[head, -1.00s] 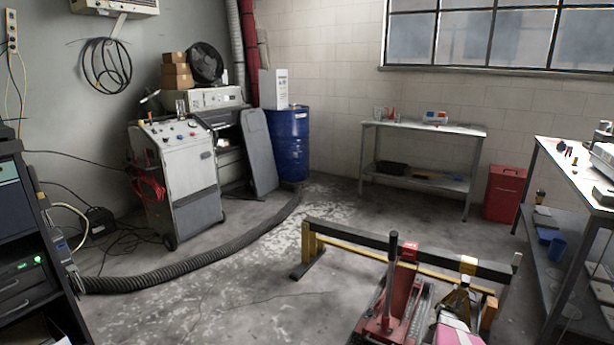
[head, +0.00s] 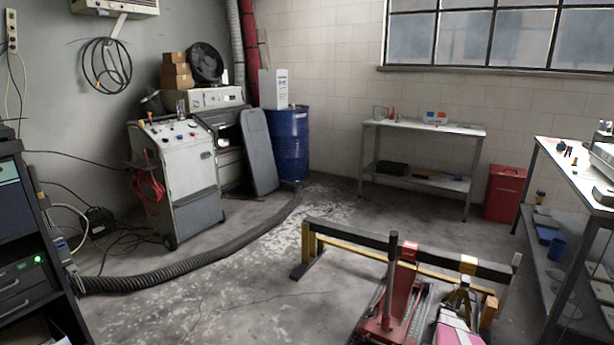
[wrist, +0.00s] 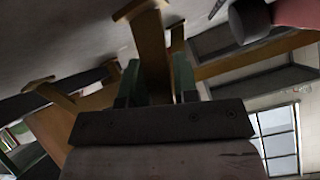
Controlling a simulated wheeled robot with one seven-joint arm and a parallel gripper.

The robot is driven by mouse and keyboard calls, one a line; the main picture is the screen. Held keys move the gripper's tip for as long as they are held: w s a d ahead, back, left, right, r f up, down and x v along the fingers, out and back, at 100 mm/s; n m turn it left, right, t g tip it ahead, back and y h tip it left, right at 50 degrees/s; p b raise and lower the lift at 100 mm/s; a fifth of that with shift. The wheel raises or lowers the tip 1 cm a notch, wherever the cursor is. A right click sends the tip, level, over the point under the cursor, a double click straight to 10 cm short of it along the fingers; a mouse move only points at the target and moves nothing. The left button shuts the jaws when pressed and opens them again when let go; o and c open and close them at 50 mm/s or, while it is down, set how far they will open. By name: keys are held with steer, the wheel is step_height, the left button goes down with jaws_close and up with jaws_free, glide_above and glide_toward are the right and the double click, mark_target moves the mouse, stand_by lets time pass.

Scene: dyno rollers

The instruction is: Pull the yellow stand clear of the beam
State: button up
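The yellow stand (head: 459,299) is on the floor under the right part of the dark beam (head: 375,240) in the head view, partly hidden by a red jack and a pink-and-white shape. The beam lies level on yellow end supports. In the wrist view, the dark-green fingers of my gripper (wrist: 156,88) lie on both sides of a yellow post of the stand (wrist: 150,50). They look close against it, with no clear gap.
The red jack (head: 396,310) with its upright handle stands just left of the stand. A metal workbench (head: 562,262) is close on the right. A black hose (head: 190,262) crosses the floor at left. Bare floor lies left of the beam.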

jaws_close()
steer(key=shift+s+a, duration=1)
steer(key=shift+s, duration=0.55)
steer(key=shift+s+a, duration=1)
steer(key=shift+s, duration=0.6)
steer(key=shift+s+a, duration=1)
steer(key=shift+s, duration=0.55)
steer(key=shift+s, duration=0.1)
